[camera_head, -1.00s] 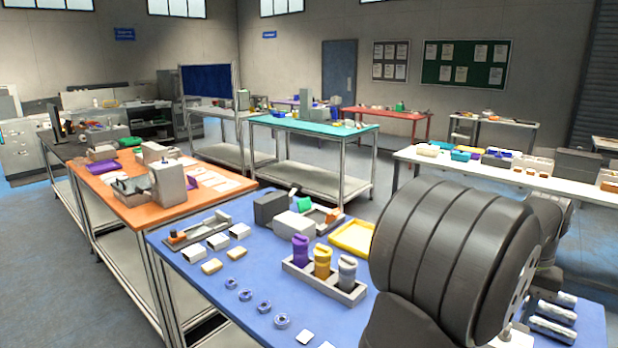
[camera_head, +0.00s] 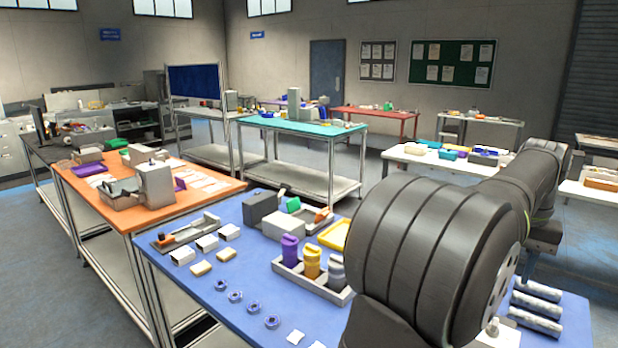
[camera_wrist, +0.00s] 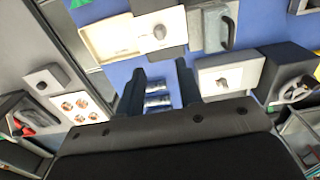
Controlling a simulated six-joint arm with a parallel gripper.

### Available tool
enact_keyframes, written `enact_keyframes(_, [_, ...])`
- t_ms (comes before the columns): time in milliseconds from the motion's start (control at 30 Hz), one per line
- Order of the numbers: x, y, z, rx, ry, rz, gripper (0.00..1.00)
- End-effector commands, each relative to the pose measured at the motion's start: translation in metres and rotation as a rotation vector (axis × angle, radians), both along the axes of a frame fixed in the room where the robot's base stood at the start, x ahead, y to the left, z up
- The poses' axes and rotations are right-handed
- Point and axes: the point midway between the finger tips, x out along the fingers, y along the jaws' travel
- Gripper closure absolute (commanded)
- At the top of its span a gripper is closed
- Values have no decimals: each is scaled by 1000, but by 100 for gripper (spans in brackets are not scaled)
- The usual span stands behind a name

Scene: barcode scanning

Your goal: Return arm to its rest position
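My gripper (camera_wrist: 160,68) shows in the wrist view with its two dark fingers apart and nothing between them. It is above a blue table surface (camera_wrist: 97,10). Dark-and-silver cylinders (camera_wrist: 158,101) show in the gap between the fingers, apparently lying on the table beyond. In the head view my black arm fills the right front, over the right part of the blue table (camera_head: 190,290). My gripper is hidden or out of frame in that view.
On the blue table stand a grey rack (camera_head: 285,268) with purple, yellow and grey bottles, a yellow tray (camera_head: 334,234), a grey box (camera_head: 284,226) and silver cylinders (camera_head: 535,307). An orange table (camera_head: 130,214) is at left. A white table (camera_head: 400,156) is behind my arm.

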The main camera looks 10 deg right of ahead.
Motion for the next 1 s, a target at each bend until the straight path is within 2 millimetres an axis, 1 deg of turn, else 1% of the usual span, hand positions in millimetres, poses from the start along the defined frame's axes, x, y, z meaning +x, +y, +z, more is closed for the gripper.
enact_keyframes(33, [0, 0, -11, 4, 2, 0, 67])
enact_keyframes(100, [0, 0, -25, 4, 2, 0, 67])
enact_keyframes(633, [0, 1, -132, 4, 2, -1, 67])
enact_keyframes(700, [0, 0, -128, 0, 0, -62, 67])
enact_keyframes(1000, [0, 0, -127, 0, 0, -310, 67])
